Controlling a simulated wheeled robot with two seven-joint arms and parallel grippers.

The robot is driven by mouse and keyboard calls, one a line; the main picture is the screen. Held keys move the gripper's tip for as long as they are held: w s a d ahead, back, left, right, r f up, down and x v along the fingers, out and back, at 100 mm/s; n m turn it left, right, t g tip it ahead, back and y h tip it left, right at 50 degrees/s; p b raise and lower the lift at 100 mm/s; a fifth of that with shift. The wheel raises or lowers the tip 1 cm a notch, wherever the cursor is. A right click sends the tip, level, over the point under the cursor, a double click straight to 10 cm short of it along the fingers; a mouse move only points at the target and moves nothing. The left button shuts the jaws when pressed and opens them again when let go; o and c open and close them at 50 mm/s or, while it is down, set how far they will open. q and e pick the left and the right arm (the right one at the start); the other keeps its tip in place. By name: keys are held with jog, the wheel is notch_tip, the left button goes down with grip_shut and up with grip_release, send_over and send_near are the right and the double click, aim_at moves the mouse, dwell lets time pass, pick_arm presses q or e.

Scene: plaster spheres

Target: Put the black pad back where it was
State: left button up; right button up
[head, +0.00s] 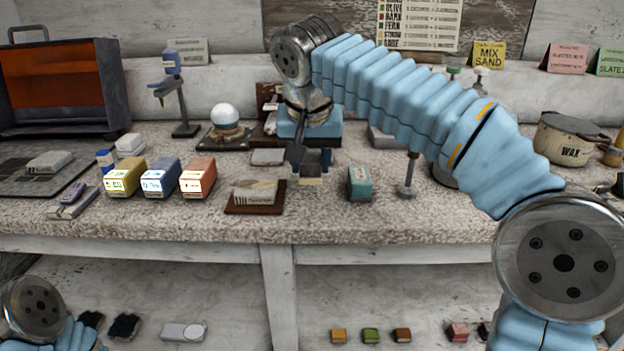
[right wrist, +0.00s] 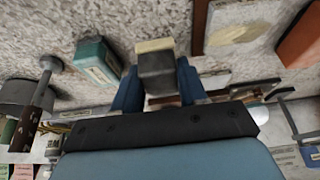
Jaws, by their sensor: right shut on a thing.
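My right gripper (head: 311,160) reaches down over the middle of the bench and is shut on the black pad (head: 310,171), a small dark block with a pale cream face. In the right wrist view the black pad (right wrist: 156,72) sits between the blue fingers of the right gripper (right wrist: 157,88), its cream edge pointing away from the palm. I cannot tell whether the pad touches the bench. Only a piece of my left arm shows at the lower left; the left gripper is out of view.
A teal block (head: 360,183) stands just right of the pad, and a brown tray (head: 240,209) with a pale block lies left. Yellow (head: 123,178), blue (head: 160,178) and orange (head: 198,177) boxes stand further left. Small blocks lie on the lower shelf (head: 270,300).

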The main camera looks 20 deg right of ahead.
aim_at(311, 175)
jog(key=x, duration=0.3)
jog(key=shift+s+d+f+b, duration=0.1)
jog(key=shift+s+f+b, duration=0.05)
jog(key=shift+f+b, duration=0.25)
jog(key=shift+f, duration=0.25)
jog(key=shift+f, duration=0.15)
jog(key=o, duration=0.9)
jog(key=shift+o, duration=0.2)
jog(key=shift+s+r, duration=0.1)
jog(key=shift+r, duration=0.35)
jog(key=p+v, duration=0.2)
jog(key=v, duration=0.9)
jog(key=shift+r, duration=0.15)
